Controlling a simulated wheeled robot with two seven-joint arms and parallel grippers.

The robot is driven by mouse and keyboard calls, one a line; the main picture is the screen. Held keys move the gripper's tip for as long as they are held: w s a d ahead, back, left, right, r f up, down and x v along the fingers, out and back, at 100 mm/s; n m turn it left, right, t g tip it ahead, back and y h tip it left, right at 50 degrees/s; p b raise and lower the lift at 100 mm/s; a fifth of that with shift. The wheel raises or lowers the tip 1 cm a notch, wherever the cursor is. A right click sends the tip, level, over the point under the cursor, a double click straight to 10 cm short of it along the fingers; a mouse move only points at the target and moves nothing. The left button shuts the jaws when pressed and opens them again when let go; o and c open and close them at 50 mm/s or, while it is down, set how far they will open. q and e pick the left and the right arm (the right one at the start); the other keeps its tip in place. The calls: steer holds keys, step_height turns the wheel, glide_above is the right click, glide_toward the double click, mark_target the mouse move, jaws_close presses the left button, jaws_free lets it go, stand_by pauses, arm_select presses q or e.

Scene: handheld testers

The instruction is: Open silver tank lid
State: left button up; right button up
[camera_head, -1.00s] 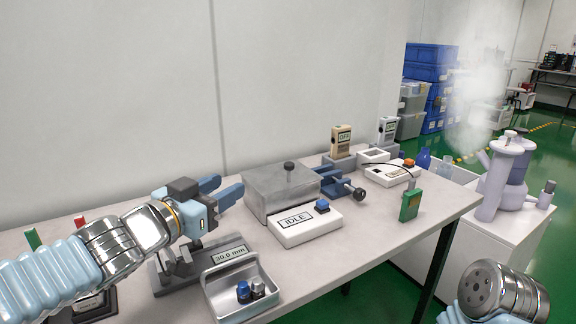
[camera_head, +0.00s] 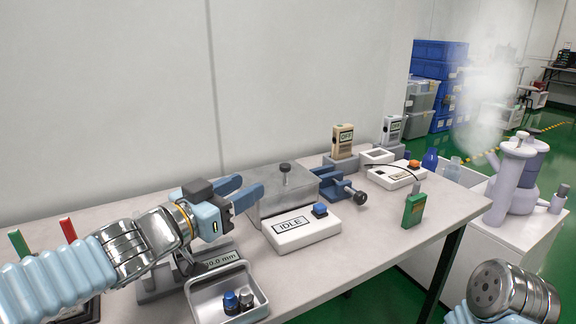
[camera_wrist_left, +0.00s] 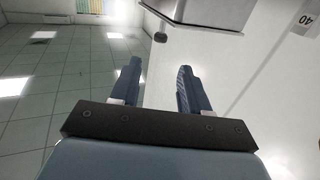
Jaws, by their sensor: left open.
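The silver tank (camera_head: 270,201) is a low grey metal box on the table. Its flat lid (camera_head: 262,182) lies shut on top, with a dark round knob (camera_head: 285,168) standing up from it. My left gripper (camera_head: 243,191) is open and empty, just left of the tank, fingers pointing toward it at about lid height. In the left wrist view, my left gripper's two blue fingers (camera_wrist_left: 157,85) are apart with nothing between them, and part of a grey metal box (camera_wrist_left: 195,14) shows ahead of them. My right arm's end shows at lower right; no right gripper fingers are visible.
A white box reading IDLE (camera_head: 300,229) with a blue button stands in front of the tank. A metal tray (camera_head: 203,297) with small caps lies nearer. A blue clamp (camera_head: 325,183) is right of the tank. A green tester (camera_head: 413,210) stands near the table's right side.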

mark_target(282, 169)
arm_select(q)
steer(key=b+x, duration=0.4)
steer(key=x, duration=0.7)
steer(key=shift+w+d+f, duration=0.15)
steer(key=shift+w+d, duration=0.05)
steer(key=shift+w, duration=0.05)
steer(key=shift+w+d+b, duration=0.25)
steer(key=shift+w+b, duration=0.05)
steer(key=shift+w, duration=0.1)
steer(key=shift+c, duration=0.2)
jaws_close()
